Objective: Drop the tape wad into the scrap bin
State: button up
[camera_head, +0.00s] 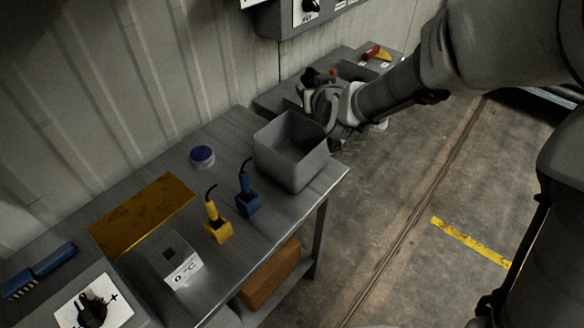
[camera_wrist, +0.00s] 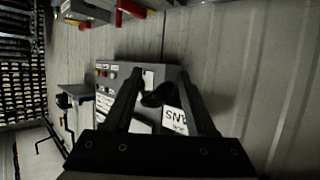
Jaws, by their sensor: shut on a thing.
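The scrap bin appears to be the grey open-topped box (camera_head: 270,156) at the right end of the bench in the head view; the part of its inside that shows looks empty. My gripper (camera_head: 309,88) is beyond the bin's far right side in that view, not over its opening. In the wrist view my gripper (camera_wrist: 158,88) has its two dark fingers apart with a small dark lump, seemingly the tape wad (camera_wrist: 157,95), between them. The lump's outline is hard to separate from the control panel behind it. The wad is not clear in the head view.
The bench (camera_head: 290,212) also holds a blue-topped round tin (camera_head: 202,156), a blue tool (camera_head: 247,200), a yellow tool (camera_head: 216,226) and an amber sheet (camera_head: 142,213). A grey control panel (camera_wrist: 108,90) faces the wrist camera. Open floor lies right of the bench.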

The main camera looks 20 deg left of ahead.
notch_tip(320, 180, down, 7)
jog(key=s+a+b, duration=0.1)
jog(key=a+b, duration=0.1)
jog(key=b, duration=0.2)
jog(key=shift+s+a+n+y, duration=0.2)
jog(key=shift+n+y, duration=0.1)
jog(key=shift+y, duration=0.1)
jog(key=shift+r, duration=0.1)
jog(key=o, duration=1.4)
jog(key=shift+s, duration=0.1)
jog(key=p+v, duration=0.1)
jog(key=v, duration=1.1)
jog(key=shift+r, duration=0.15)
